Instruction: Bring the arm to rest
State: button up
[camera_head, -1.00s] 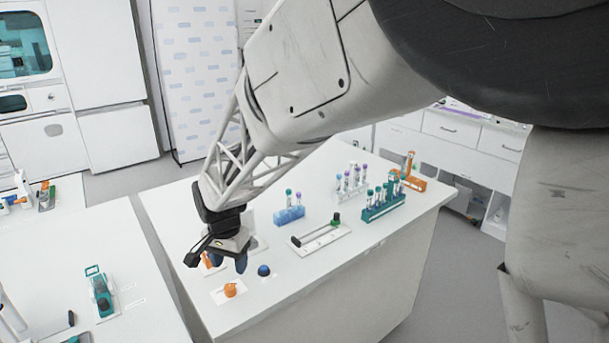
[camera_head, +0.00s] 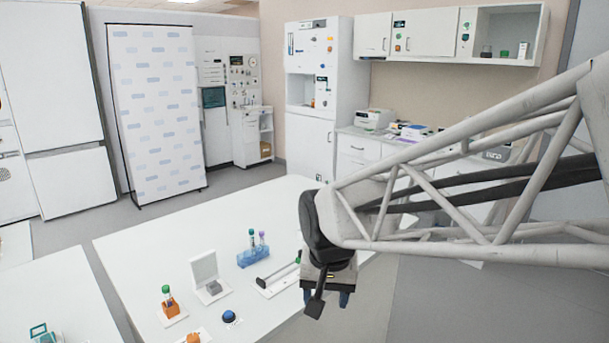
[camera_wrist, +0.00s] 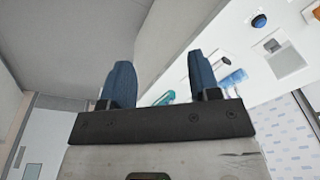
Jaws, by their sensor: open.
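My gripper (camera_head: 326,296) hangs off the right front edge of the white table (camera_head: 140,262) in the head view. In the wrist view its two blue fingers (camera_wrist: 160,84) stand apart with nothing between them, so it is open and empty. The grey lattice arm reaches in from the right and covers part of the table's right end.
On the table are a blue rack with tubes (camera_head: 254,257), an orange holder with a tube (camera_head: 170,306), a white upright stand (camera_head: 207,275), a blue dome button (camera_head: 229,316) and a black-handled slide (camera_head: 275,273). A counter (camera_head: 357,134) stands behind.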

jog(key=s+d+t, duration=0.1)
jog(key=s+d, duration=1.3)
jog(key=s, duration=0.1)
jog(key=shift+d+r+n+h, duration=0.3)
jog(key=shift+r+n, duration=0.05)
jog(key=shift+n, duration=0.05)
dwell(0.3)
